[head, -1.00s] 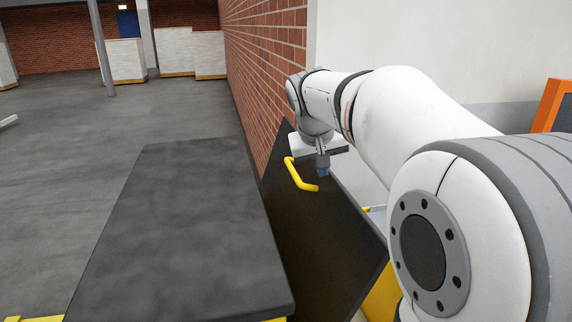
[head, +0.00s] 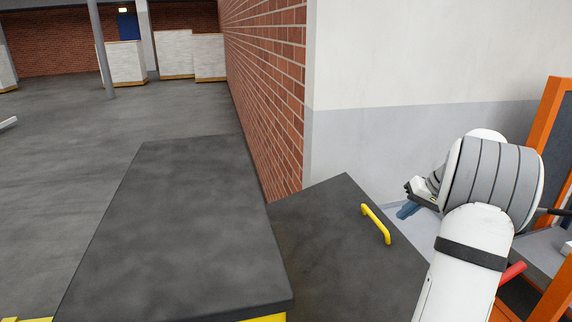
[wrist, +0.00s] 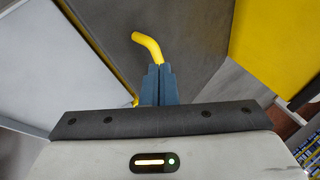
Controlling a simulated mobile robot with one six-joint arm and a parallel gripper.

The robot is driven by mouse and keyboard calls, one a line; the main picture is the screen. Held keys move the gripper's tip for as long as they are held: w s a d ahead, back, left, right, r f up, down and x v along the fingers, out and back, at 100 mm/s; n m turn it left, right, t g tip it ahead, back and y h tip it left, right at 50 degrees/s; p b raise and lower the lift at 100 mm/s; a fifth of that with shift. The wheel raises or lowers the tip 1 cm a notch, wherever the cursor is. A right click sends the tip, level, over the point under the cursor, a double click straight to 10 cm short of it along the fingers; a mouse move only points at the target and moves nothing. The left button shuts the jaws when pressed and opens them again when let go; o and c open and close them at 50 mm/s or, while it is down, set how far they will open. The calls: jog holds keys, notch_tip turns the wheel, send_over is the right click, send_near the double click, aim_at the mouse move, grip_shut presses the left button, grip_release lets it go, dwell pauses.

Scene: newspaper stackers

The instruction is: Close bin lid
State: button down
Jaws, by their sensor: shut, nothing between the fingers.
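The bin lid (head: 335,235) is a dark panel beside the black-topped box, with a yellow handle (head: 377,224) near its right edge. It slopes away from the box; how far it stands from shut I cannot tell. My gripper (head: 408,210) is just right of the handle, partly hidden by my wrist. In the wrist view its blue fingers (wrist: 158,84) are shut and empty. They cover part of the handle (wrist: 147,44), which lies over the dark lid (wrist: 195,35). Whether the fingers touch it I cannot tell.
The black-topped box (head: 170,230) stands left of the lid. A brick wall (head: 265,80) and a white-and-grey wall (head: 420,90) rise behind. An orange frame (head: 548,115) stands at the right. In the wrist view a yellow panel (wrist: 275,40) lies at the right.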

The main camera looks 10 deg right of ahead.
aim_at(414, 248)
jog(key=d+f+y+b, duration=0.1)
jog(key=d+f, duration=0.1)
jog(key=f, duration=0.3)
jog(key=d+f+y+b, duration=0.1)
jog(key=d+f, duration=0.1)
jog(key=f, duration=0.3)
jog(key=d+f+y+b, duration=0.1)
jog(key=d+f+b, duration=0.1)
jog(key=f, duration=0.3)
jog(key=shift+d+m, duration=0.15)
jog(key=shift+m, duration=0.15)
jog(key=shift+d+f+b, duration=0.2)
jog(key=shift+f+b, duration=0.2)
jog(key=shift+f, duration=0.6)
jog(key=v, duration=1.2)
jog(key=shift+w+d+r, duration=0.25)
jog(key=shift+w+r, duration=0.05)
jog(key=shift+r, duration=0.15)
